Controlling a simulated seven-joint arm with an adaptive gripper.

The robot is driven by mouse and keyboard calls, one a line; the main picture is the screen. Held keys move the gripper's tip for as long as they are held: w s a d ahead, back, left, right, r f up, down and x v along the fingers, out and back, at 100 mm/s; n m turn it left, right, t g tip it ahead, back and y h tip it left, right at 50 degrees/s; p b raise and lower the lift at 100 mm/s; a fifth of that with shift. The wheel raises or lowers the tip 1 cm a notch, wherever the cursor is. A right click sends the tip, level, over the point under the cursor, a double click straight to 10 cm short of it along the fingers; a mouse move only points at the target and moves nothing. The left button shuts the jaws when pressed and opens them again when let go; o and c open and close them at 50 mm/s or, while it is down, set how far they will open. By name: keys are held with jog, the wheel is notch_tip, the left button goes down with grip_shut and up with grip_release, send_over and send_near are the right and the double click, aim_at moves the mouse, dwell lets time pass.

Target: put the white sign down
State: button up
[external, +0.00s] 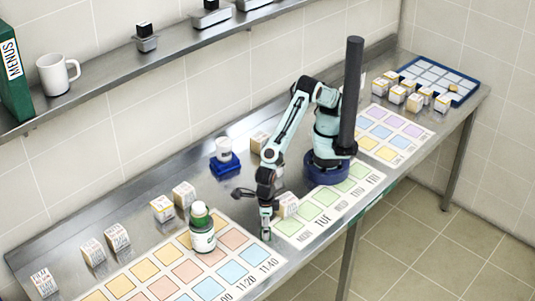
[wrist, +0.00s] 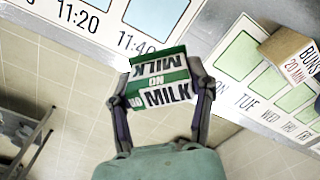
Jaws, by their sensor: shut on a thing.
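The white sign (wrist: 160,92) is a small folded card with green bands and the words "NO MILK". It sits between the two fingers of my gripper (wrist: 163,84) in the wrist view, and the gripper is shut on it. In that view the sign overlaps the counter's front edge, with floor tiles seen past it. In the external view my gripper (external: 266,228) points down low near the front edge, between the two printed mats. The sign is too small and covered there to make out clearly. I cannot tell whether it touches the counter.
A box marked "BUNS" (wrist: 290,52) stands beside my gripper, on the weekday mat (external: 326,217). A blue stand with a white jar (external: 224,152) is behind. Bare steel shows between the mats.

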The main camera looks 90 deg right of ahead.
send_over(256, 269)
notch_tip(256, 269, down, 6)
jog(key=shift+d+f, duration=0.1)
jog(key=shift+f, duration=1.65)
jog(key=shift+f, duration=0.15)
jog(key=o, duration=1.1)
notch_tip(256, 269, up, 12)
jog(key=shift+r, duration=0.25)
